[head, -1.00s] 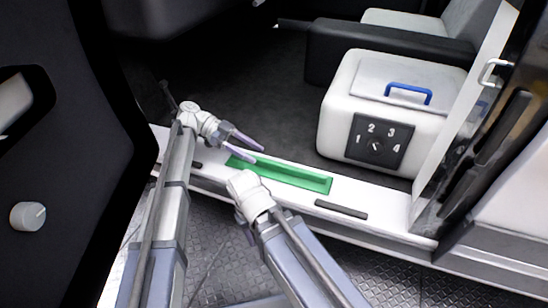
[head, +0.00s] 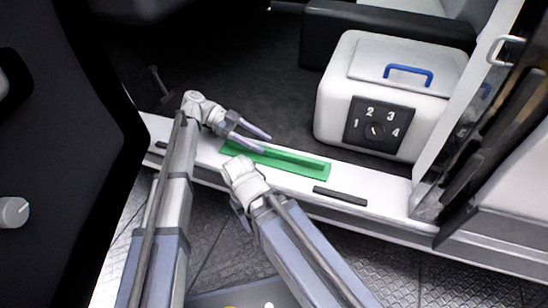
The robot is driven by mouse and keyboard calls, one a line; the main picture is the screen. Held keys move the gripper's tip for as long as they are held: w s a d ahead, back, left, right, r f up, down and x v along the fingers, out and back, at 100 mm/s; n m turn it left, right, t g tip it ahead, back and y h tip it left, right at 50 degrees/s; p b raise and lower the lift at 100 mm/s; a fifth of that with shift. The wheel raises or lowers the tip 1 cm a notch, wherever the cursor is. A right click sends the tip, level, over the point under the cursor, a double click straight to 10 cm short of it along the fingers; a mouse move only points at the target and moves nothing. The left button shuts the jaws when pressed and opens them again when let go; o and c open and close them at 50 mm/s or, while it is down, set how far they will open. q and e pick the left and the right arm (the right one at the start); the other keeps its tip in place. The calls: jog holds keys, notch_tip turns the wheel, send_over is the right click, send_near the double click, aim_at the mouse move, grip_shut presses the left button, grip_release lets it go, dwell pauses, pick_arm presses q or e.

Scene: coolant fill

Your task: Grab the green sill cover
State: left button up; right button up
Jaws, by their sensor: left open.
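The green sill cover (head: 298,164) lies flat on the white door sill (head: 391,197) as a long strip with a raised ridge along it. My left gripper (head: 257,143) comes in from the left with its two fingers apart and empty. Its fingertips are over or beside the left part of the cover; I cannot tell if they touch it. My right arm reaches up from below, and its wrist stands in front of the cover's near left edge. The right gripper's fingers are mostly hidden behind that wrist.
A white box (head: 335,92) with a blue handle (head: 408,71) and a numbered dial (head: 376,130) stands behind the sill. A dark door panel (head: 62,140) bounds the left, and a door frame the right.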

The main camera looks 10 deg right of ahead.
aim_at(273, 150)
pick_arm(q)
jog(key=b+x, duration=0.1)
jog(key=x, duration=0.2)
jog(key=shift+s+f, duration=0.1)
grip_shut()
dwell(0.5)
